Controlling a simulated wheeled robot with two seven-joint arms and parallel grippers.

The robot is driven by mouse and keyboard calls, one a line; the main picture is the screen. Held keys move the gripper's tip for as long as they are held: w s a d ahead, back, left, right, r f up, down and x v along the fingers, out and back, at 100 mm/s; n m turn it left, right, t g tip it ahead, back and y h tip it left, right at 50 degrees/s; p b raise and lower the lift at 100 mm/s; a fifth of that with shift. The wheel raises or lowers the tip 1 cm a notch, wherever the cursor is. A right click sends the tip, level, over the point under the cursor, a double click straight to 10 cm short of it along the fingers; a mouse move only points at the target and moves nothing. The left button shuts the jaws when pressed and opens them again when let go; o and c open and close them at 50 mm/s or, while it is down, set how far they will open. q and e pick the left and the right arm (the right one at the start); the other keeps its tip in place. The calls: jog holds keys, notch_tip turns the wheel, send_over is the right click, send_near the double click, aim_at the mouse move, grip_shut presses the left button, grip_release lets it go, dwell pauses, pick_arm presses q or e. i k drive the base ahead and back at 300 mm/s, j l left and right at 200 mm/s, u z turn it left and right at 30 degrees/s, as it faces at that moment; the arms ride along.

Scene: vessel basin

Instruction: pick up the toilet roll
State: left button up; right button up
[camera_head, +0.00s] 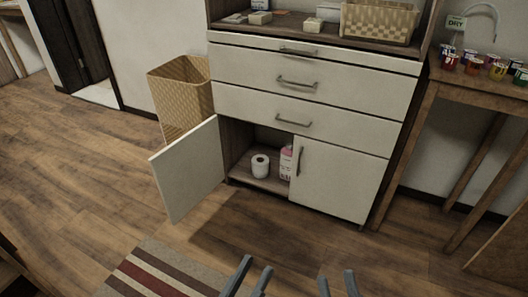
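A white toilet roll (260,166) stands upright on the bottom shelf inside the lower cabinet (345,178). The cabinet's left door (188,172) is swung open, and its right door is shut. My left gripper (248,277) is at the bottom edge of the head view, with its two fingers apart and nothing between them. My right gripper (338,284) is to its right at the same edge, also with fingers apart and empty. Both are well in front of the cabinet and apart from the roll.
A pink bottle (285,163) stands just right of the roll, partly hidden by the shut door. A woven basket (180,98) stands left of the cabinet. A wooden table (480,88) with several small jars is at right. A striped rug (150,272) lies in front; floor between is clear.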

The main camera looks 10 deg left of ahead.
aim_at(260, 163)
jog(key=i+l, duration=0.1)
jog(key=i, duration=0.3)
jog(key=i+l+u, duration=0.1)
jog(key=i, duration=0.25)
jog(key=i+l, duration=0.2)
jog(key=i, duration=0.2)
jog(key=u, duration=0.05)
